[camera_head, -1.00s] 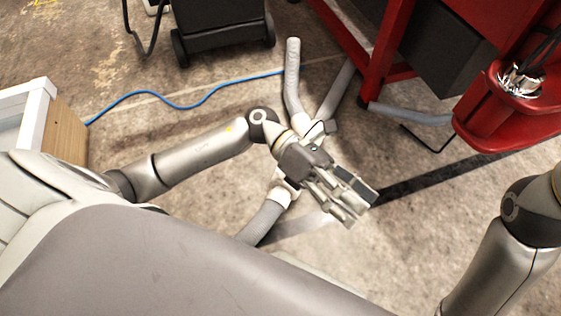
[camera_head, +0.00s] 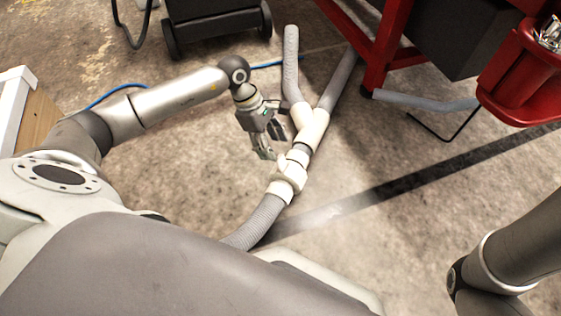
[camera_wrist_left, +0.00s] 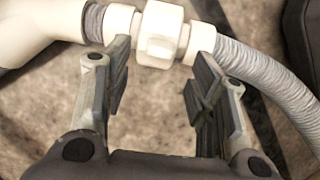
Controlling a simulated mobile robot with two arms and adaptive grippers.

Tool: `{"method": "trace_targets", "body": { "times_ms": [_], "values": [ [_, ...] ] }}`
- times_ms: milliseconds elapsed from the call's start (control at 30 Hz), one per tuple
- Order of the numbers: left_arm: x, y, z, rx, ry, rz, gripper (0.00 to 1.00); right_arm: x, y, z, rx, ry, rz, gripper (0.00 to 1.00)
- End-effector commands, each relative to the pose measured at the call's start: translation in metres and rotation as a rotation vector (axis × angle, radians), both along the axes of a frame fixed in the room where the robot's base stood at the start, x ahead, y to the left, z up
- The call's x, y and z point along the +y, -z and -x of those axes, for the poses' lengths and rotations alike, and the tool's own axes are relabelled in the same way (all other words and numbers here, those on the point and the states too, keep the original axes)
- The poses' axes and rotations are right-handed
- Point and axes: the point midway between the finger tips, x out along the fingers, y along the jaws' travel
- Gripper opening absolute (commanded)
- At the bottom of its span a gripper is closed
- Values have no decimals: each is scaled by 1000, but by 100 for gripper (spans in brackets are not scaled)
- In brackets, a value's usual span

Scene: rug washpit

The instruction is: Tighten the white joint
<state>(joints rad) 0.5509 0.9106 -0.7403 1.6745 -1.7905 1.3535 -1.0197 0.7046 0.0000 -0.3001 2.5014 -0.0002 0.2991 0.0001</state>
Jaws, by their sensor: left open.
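The white joint (camera_head: 291,170) is a ribbed white coupling nut between white collars, in line with a grey corrugated hose (camera_head: 257,222) on its near side and a white Y-fitting (camera_head: 311,126) on its far side. In the left wrist view the joint (camera_wrist_left: 160,33) lies across the top, beyond the fingertips. My left gripper (camera_head: 266,152) is open and empty, just left of the joint. In the left wrist view its two fingers (camera_wrist_left: 158,62) point at the joint, one toward each side of it. My right gripper is out of view; only part of the right arm shows at the right edge.
Grey pipes (camera_head: 291,65) run from the Y-fitting toward a red frame (camera_head: 378,55). A red part (camera_head: 520,90) stands at the right, with a grey pipe (camera_head: 425,101) on the floor. A blue hose (camera_head: 115,95) lies behind. Floor right of the joint is clear.

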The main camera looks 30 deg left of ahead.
Motion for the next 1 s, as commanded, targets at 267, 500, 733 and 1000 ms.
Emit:
{"method": "trace_targets", "body": {
  "times_ms": [267,500,733,1000],
  "values": [
    [-18,45,0,1,-1,4,52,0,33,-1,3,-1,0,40],
    [-25,59,-1,1,-1,3,52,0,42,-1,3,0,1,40],
    [-26,60,-1,1,-1,3,52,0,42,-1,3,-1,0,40],
    [-26,60,-1,1,-1,3,31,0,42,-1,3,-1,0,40]
  ]
}}
